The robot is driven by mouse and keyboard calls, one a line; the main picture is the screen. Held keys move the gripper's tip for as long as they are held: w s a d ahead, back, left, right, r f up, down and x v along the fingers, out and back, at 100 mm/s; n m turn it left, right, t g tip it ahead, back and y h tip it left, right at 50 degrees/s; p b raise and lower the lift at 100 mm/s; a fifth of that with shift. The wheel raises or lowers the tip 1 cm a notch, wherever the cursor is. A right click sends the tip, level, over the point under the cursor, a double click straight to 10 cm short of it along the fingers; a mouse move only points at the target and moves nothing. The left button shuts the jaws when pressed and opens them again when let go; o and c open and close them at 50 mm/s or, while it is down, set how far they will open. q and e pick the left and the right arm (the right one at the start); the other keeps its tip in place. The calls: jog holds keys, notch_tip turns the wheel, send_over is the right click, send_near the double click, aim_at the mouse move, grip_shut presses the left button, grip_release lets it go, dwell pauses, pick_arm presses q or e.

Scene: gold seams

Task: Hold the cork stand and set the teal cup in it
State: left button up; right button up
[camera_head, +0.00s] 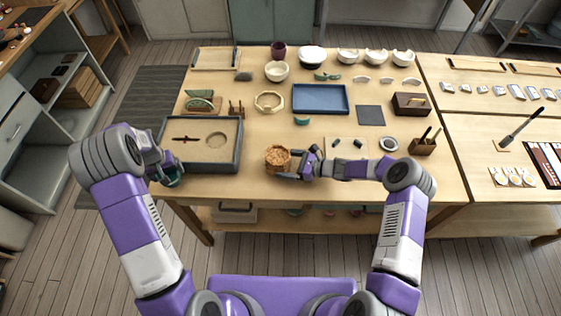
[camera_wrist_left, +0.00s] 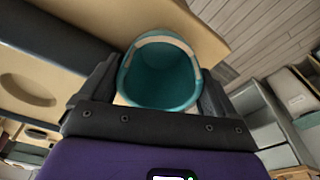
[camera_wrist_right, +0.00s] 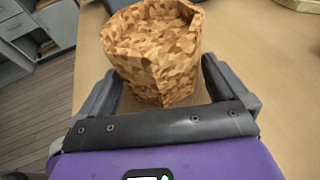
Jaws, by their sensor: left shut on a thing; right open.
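The cork stand (camera_head: 278,158) is a speckled brown block standing on the table near its front edge. In the right wrist view the cork stand (camera_wrist_right: 155,55) sits between the fingers of my right gripper (camera_wrist_right: 160,95), which is open around its lower part. My right gripper (camera_head: 297,167) reaches it from the right in the head view. The teal cup (camera_head: 172,180) is at the table's front left, beside the grey tray. My left gripper (camera_head: 165,172) is shut on it. In the left wrist view the teal cup (camera_wrist_left: 162,75) shows its open mouth and pale rim between the fingers of my left gripper (camera_wrist_left: 155,85).
A grey tray (camera_head: 240,140) with a round recess lies between the cup and the cork stand. Bowls line the back.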

jog(key=c, duration=0.3)
jog(key=shift+c, duration=0.2)
